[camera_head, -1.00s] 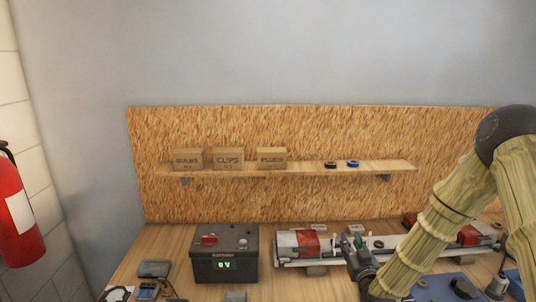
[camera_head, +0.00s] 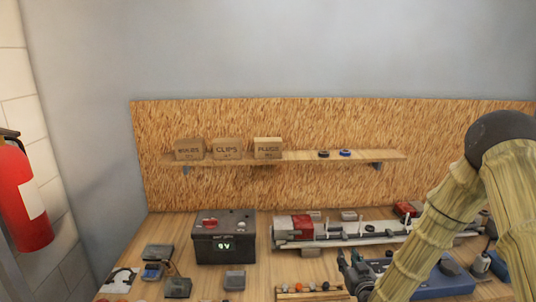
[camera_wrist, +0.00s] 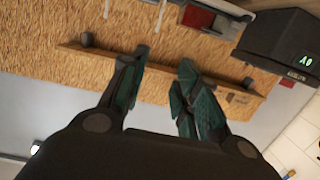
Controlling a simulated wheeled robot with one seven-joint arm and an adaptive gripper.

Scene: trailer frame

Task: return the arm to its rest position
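My arm (camera_head: 440,225), in a tan ribbed cover with a dark elbow, reaches down along the right side of the head view. My gripper (camera_head: 352,268) shows low in that view, in front of the trailer frame (camera_head: 350,234) and partly hidden by the arm. In the wrist view my gripper (camera_wrist: 163,60) has its two dark green fingers apart, with nothing between them. The wrist view is upside down and faces the back board and shelf.
A black battery box (camera_head: 225,237) reading 0V stands left on the bench (camera_head: 200,283). A shelf (camera_head: 300,156) on the back board holds cartons (camera_head: 228,149) and two small rolls. A fire extinguisher (camera_head: 22,195) hangs far left.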

